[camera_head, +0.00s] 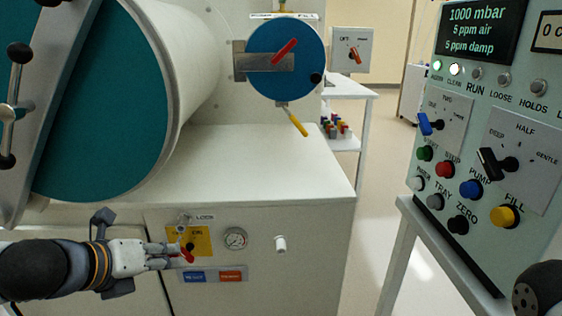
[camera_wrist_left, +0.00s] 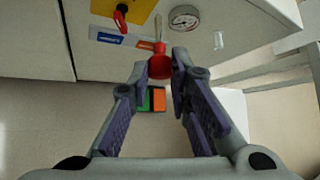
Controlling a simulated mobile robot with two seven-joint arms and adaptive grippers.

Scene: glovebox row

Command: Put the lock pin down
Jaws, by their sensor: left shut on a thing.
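The lock pin (camera_wrist_left: 159,65) has a round red head and a thin pale metal shaft. In the left wrist view its head is between the fingertips of my left gripper (camera_head: 173,257), which is shut on it. The shaft points away from the gripper, toward the cabinet front. In the head view the gripper is just in front of the yellow plate (camera_head: 203,239), low on the cabinet, and its fingers hide most of the pin. A small plate marked LOCK (camera_head: 205,217) is just above. My right gripper is out of view.
A gauge (camera_head: 235,238), a white stub (camera_head: 280,244) and blue and orange labels (camera_head: 231,275) are on the cabinet front. A small green and orange item (camera_wrist_left: 152,99) shows below the pin. The control panel (camera_head: 480,140) stands at right, with open floor between.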

